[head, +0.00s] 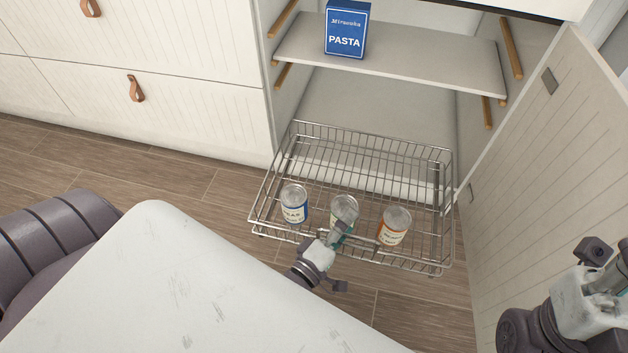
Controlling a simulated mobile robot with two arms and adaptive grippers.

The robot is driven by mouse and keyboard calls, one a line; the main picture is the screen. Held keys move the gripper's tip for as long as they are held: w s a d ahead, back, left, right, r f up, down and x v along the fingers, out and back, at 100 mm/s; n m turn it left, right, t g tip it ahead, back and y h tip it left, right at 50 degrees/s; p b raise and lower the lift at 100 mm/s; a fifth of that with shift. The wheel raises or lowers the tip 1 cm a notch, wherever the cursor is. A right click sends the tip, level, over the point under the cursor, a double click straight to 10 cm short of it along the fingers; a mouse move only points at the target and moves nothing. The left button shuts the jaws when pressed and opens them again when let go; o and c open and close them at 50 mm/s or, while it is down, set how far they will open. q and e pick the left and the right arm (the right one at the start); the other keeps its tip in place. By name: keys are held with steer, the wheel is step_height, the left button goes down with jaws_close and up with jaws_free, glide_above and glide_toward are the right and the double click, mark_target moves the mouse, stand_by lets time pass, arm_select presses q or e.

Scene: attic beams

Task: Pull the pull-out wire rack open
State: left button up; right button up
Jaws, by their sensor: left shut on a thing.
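The pull-out wire rack (375,136) is a silver wire basket low in the open cabinet. It stands out past the cabinet front over the floor, its back part nearer the cabinet opening. Three cans stand in its front half: a blue-labelled can (294,205), a middle can (344,211) and an orange-labelled can (394,227). My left gripper (338,237) is shut on the rack's front rail near its middle and hides part of it and of the middle can. My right gripper (597,251) is at the right edge, away from the rack; its fingers are partly cut off.
A cabinet door (550,170) stands open close along the rack's right side. A shelf (420,67) above holds a blue pasta box (346,28). Closed drawers (170,105) with leather pulls are at left. Wooden floor (190,175) shows left of the rack.

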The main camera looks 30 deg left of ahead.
arm_select(q)
steer(key=shift+s+a+r+p, duration=0.1)
steer(key=shift+s+a, duration=0.05)
steer(key=shift+s, duration=0.7)
steer(key=shift+s+a+r+p, duration=0.1)
steer(key=shift+s+a, duration=0.1)
steer(key=shift+s, duration=0.6)
steer(key=shift+s+a+p, duration=0.1)
steer(key=shift+s+a, duration=0.05)
steer(key=shift+s, duration=0.7)
steer(key=c, duration=0.3)
steer(key=s+f, duration=0.1)
steer(key=s, duration=0.6)
steer(key=shift+a+f, duration=0.3)
steer(key=shift+a, duration=0.05)
steer(key=shift+w+r, duration=0.1)
